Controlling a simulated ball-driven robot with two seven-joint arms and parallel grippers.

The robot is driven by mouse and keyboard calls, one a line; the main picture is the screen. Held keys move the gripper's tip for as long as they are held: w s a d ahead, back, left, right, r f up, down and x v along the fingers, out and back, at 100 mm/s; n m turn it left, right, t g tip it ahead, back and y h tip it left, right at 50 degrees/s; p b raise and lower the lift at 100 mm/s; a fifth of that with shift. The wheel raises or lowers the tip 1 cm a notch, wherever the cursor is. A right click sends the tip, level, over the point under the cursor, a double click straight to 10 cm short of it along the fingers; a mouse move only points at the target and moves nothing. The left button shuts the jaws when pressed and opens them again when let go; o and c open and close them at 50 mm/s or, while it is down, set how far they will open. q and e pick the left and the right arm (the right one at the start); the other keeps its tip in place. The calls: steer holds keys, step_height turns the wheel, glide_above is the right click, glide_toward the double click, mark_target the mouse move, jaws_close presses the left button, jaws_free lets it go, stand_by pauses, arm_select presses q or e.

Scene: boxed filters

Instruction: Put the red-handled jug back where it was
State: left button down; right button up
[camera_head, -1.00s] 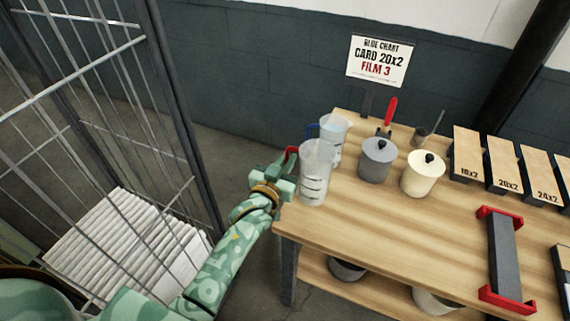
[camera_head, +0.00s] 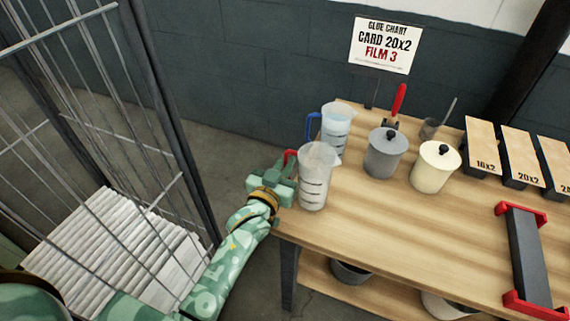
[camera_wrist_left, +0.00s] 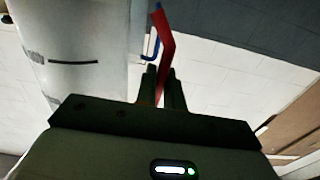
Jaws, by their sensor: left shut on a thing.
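The red-handled jug (camera_head: 315,185) is a clear measuring jug with dark level marks, upright at the left end of the wooden table (camera_head: 400,235). My left gripper (camera_head: 287,172) is at its left side, shut on its red handle. In the left wrist view the fingers (camera_wrist_left: 162,88) close on the red handle (camera_wrist_left: 164,45), with the jug's wall (camera_wrist_left: 80,50) beside it. I cannot tell whether the jug's base touches the table. A blue-handled jug (camera_head: 338,125) with pale liquid stands just behind it. My right gripper is not in view.
A grey lidded pot (camera_head: 384,155) and a cream lidded pot (camera_head: 434,168) stand to the right. A red-handled tool (camera_head: 398,103) is behind them. A sign (camera_head: 384,45) reads "GLUE CHART CARD 20x2 FILM 3". A wire cage (camera_head: 120,110) is at left. The table's front middle is clear.

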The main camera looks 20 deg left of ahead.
arm_select(q)
steer(key=c, duration=1.5)
jaws_free()
steer(key=shift+f, duration=0.1)
steer(key=shift+r, duration=0.2)
steer(key=s, duration=0.4)
steer(key=s+p, duration=0.1)
steer(key=s, duration=0.7)
steer(key=shift+a+p, duration=0.25)
steer(key=shift+p, duration=0.1)
